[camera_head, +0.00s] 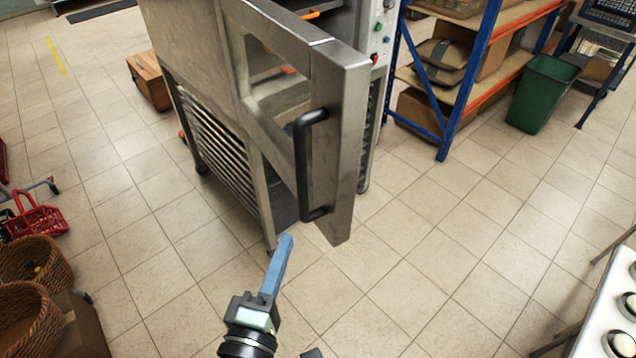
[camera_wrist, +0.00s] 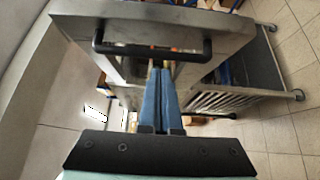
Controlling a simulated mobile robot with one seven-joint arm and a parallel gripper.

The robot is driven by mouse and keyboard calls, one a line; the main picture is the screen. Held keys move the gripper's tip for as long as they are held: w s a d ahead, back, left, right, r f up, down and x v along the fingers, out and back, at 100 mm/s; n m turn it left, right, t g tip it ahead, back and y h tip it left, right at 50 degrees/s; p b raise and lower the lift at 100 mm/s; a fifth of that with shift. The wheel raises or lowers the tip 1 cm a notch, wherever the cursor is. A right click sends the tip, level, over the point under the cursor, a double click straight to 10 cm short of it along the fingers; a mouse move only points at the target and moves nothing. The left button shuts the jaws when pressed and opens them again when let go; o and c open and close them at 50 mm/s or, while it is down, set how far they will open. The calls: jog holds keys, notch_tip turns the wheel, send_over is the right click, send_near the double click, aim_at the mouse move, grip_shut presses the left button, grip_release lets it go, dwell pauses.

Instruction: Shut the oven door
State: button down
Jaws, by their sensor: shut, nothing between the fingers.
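The steel oven door (camera_head: 345,150) stands swung wide open from the oven (camera_head: 190,45), with its windowed frame facing the camera. A black bar handle (camera_head: 302,165) is fixed on the door's free side. My gripper (camera_head: 285,245) has blue fingers, shut and empty, low in front of the door and a little left of the handle's lower end in the head view. In the wrist view the shut fingers (camera_wrist: 158,95) point toward the door (camera_wrist: 165,25), with the black handle (camera_wrist: 150,48) across just beyond their tips. I see no clear contact between fingers and handle.
A blue-framed shelf (camera_head: 465,75) and a green bin (camera_head: 543,92) stand to the right of the oven. Wicker baskets (camera_head: 35,260) and a red basket (camera_head: 38,218) are at left. A white tray of jars (camera_head: 615,320) is at lower right. Tiled floor between is clear.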

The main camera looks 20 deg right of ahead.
jog(key=p, duration=0.2)
send_near(326, 177)
jog(key=w, duration=0.1)
jog(key=w+a, duration=0.1)
jog(key=w, duration=0.1)
jog(key=shift+w+r, duration=0.2)
jog(key=d, duration=0.1)
jog(key=w+d+p, duration=0.1)
jog(key=d, duration=0.1)
jog(key=shift+d, duration=0.15)
jog(key=shift+w+d+f+p, duration=0.1)
jog(key=shift+d+p, duration=0.25)
jog(key=shift+d, duration=0.15)
jog(key=shift+w, duration=0.1)
